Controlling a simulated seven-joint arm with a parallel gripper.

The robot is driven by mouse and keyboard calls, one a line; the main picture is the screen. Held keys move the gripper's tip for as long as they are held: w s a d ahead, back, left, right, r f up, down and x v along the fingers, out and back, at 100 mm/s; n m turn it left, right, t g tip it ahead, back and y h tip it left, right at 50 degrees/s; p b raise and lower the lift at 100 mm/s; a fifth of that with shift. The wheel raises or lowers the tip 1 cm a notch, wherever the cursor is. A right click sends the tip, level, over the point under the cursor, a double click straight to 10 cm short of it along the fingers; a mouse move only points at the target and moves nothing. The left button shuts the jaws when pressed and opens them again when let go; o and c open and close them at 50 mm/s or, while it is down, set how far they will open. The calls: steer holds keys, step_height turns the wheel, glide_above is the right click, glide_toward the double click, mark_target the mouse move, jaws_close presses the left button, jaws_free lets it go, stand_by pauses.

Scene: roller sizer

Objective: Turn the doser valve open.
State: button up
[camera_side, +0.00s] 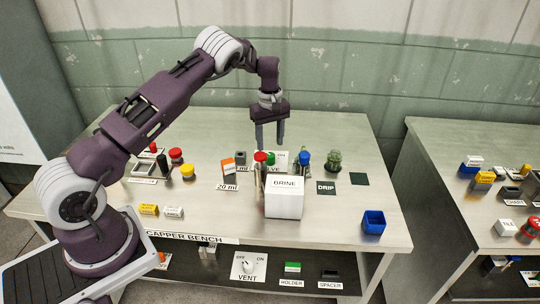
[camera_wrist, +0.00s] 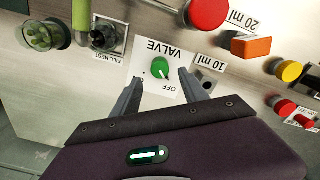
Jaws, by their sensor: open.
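The doser valve is a round green knob (camera_wrist: 160,68) on a white plate (camera_wrist: 150,52) marked VALVE and OFF, upside down in the wrist view. A pale mark on the knob points to the lower right there, roughly toward the OFF side. In the side view the green knob (camera_side: 270,158) is partly hidden behind the white BRINE box, and ON shows on its plate. My gripper (camera_side: 269,145) points down above the valve, apart from it. In the wrist view my gripper (camera_wrist: 159,76) is open and empty, its fingers appearing either side of the knob.
The BRINE box (camera_side: 284,203) and red-topped (camera_side: 260,157) and blue-topped (camera_side: 304,158) items stand close in front. A ribbed green jar (camera_side: 334,160) stands to the right, an orange block (camera_side: 228,167) to the left. A fill nest fitting (camera_wrist: 107,36) is near the plate.

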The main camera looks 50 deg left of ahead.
mark_target(270, 155)
step_height(270, 155, down, 6)
jaws_close()
stand_by(0.4)
